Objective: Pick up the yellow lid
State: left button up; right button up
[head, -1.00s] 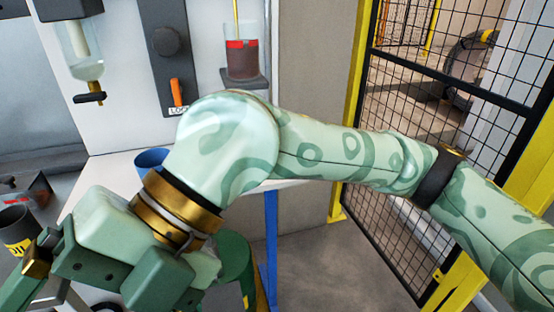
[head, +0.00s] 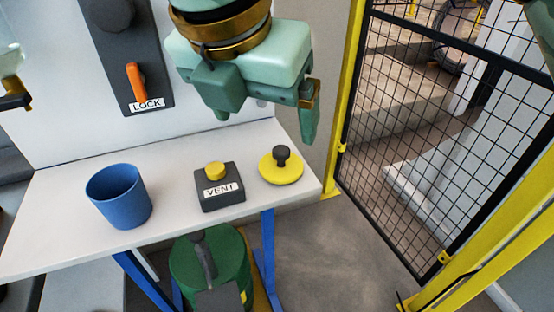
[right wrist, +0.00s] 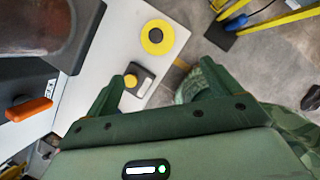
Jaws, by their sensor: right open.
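The yellow lid (head: 270,172), a flat disc with a dark knob on top, lies at the right end of the white table (head: 60,215). My right gripper (head: 266,128) is open and empty, pointing down above and behind the lid, apart from it. In the right wrist view, the lid (right wrist: 146,42) shows beyond the open fingers (right wrist: 160,74), near the table's edge.
A dark box (head: 222,200) marked VENT, with a yellow button, sits just left of the lid. A blue cup (head: 120,200) stands farther left. A green drum (head: 185,265) is under the table. A yellow-framed mesh fence (head: 425,150) stands at right.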

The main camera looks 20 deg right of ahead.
jog(key=b, duration=0.2)
send_near(279, 168)
jog(key=shift+x, duration=1)
jog(key=shift+w+d+f, duration=0.15)
jog(key=shift+d+f, duration=0.05)
jog(key=shift+f, duration=0.5)
jog(key=b+x, duration=0.2)
jog(key=x, duration=0.3)
jog(key=shift+w, duration=0.15)
pick_arm(q)
jog(key=shift+g, duration=0.3)
jog(key=f, duration=0.1)
jog(key=s+f, duration=0.1)
jog(key=f, duration=0.2)
jog(key=shift+s+f, duration=0.1)
jog(key=shift+s, duration=0.25)
pick_arm(e)
jog(key=shift+r, duration=0.2)
pick_arm(q)
jog(key=shift+s, duration=0.1)
pick_arm(e)
jog(key=c, duration=1.1)
jog(key=shift+c, duration=0.2)
